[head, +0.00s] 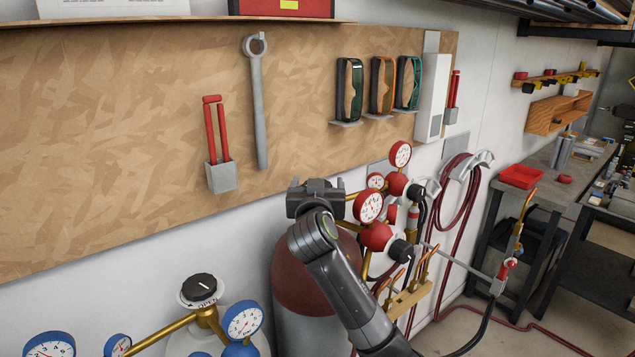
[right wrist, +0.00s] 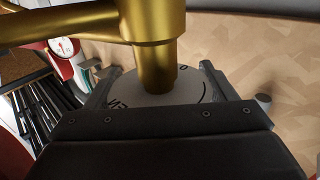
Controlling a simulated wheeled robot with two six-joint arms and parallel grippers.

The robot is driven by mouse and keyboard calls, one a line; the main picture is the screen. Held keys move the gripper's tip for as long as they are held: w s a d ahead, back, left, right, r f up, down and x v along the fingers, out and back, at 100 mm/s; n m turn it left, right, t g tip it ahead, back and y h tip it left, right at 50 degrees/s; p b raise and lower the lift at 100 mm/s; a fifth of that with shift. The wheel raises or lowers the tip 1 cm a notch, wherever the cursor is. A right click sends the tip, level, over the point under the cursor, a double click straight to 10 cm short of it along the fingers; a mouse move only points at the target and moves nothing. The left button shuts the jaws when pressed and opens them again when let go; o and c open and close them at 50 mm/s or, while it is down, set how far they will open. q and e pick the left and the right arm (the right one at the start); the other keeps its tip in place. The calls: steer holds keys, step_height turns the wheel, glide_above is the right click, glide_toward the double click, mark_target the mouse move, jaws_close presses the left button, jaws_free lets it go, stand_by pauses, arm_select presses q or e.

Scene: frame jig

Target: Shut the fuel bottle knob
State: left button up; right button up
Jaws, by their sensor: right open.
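The maroon fuel bottle (head: 292,270) stands against the wall below the board in the head view. My right gripper (head: 316,186) is at its top and hides its knob there. In the right wrist view, the open jaws of my right gripper (right wrist: 160,72) stand on either side of a pale round disc with dark lettering, the knob's plate (right wrist: 130,98). A brass valve stem (right wrist: 157,75) crosses in front of the disc. I cannot tell whether the jaws touch the knob. My left gripper is not in view.
Red gauges (head: 369,206) and hoses crowd right of the bottle. A second bottle at lower left has a black knob (head: 201,288) on a plate marked OPEN and blue gauges (head: 243,320). A wooden board (head: 120,130) with hanging tools is behind.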

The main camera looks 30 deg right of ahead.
steer(key=c, duration=1)
steer(key=m+g+h+b, duration=0.2)
steer(key=g+h, duration=0.1)
steer(key=shift+d+f+m+b, duration=0.1)
steer(key=shift+f+m+b, duration=0.05)
steer(key=shift+m+b, duration=0.2)
steer(key=m+g+h+b, duration=0.1)
steer(key=g, duration=0.1)
steer(key=m+g+h+b, duration=0.1)
steer(key=m+g+b, duration=0.1)
steer(key=m+g+h+b, duration=0.1)
steer(key=m+g+b, duration=0.1)
steer(key=g, duration=0.1)
steer(key=shift+s+d+h, duration=0.2)
steer(key=shift+s+h, duration=0.15)
steer(key=shift+h, duration=0.05)
steer(key=shift+s+m+g+h+b, duration=0.15)
steer(key=shift+m+g+b, duration=0.55)
steer(key=shift+g, duration=0.35)
steer(key=shift+s+m+g+h+b, duration=0.15)
steer(key=shift+m+g+b, duration=0.55)
steer(key=shift+g, duration=0.35)
steer(key=shift+w+r, duration=0.1)
steer(key=shift+r, duration=0.1)
